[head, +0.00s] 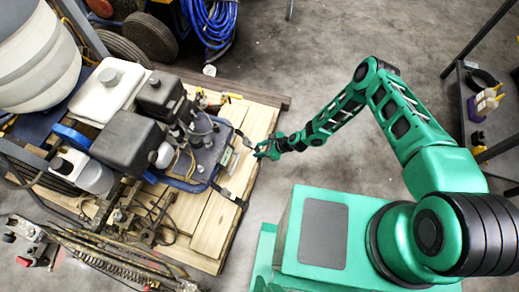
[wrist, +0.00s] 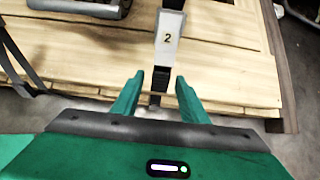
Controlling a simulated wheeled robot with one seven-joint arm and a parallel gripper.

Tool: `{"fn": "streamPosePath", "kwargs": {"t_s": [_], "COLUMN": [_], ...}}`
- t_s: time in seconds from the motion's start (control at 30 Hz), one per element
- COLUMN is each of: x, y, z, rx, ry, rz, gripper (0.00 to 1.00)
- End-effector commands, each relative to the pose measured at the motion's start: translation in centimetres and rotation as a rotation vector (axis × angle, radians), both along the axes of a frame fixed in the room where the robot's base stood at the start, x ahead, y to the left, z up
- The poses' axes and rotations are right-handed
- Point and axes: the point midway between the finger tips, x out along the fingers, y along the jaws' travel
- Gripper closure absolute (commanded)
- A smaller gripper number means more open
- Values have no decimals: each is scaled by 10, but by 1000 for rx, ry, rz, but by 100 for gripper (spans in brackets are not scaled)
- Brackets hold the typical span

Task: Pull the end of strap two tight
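Strap two is a black strap with a white tag marked "2" (wrist: 168,38). In the wrist view the black strap (wrist: 160,82) runs down from the tag over the edge of the wooden pallet (wrist: 225,48). My gripper (wrist: 157,82) is open, with one green finger on each side of the strap's lower part. Whether the fingers touch the strap I cannot tell. In the head view my gripper (head: 262,152) is at the right edge of the pallet (head: 212,226), beside the line striper (head: 190,150).
Another black strap (head: 230,197) crosses the pallet nearer the bottom of the head view. A blue hose coil (head: 212,22) lies at the top. A dark rack (head: 470,95) with tools stands at the right. Grey floor (head: 300,60) is clear between them.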

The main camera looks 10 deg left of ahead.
Motion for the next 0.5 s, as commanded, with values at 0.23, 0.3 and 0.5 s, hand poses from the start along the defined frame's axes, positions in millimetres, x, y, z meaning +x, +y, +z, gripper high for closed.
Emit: {"fn": "streamPosePath", "kwargs": {"t_s": [0.23,0.3,0.5], "x": [0,0,0], "y": [0,0,-2], "z": [0,0,-5], "rx": [0,0,0], "ry": [0,0,0], "rz": [0,0,-1], "gripper": [100,100,100]}}
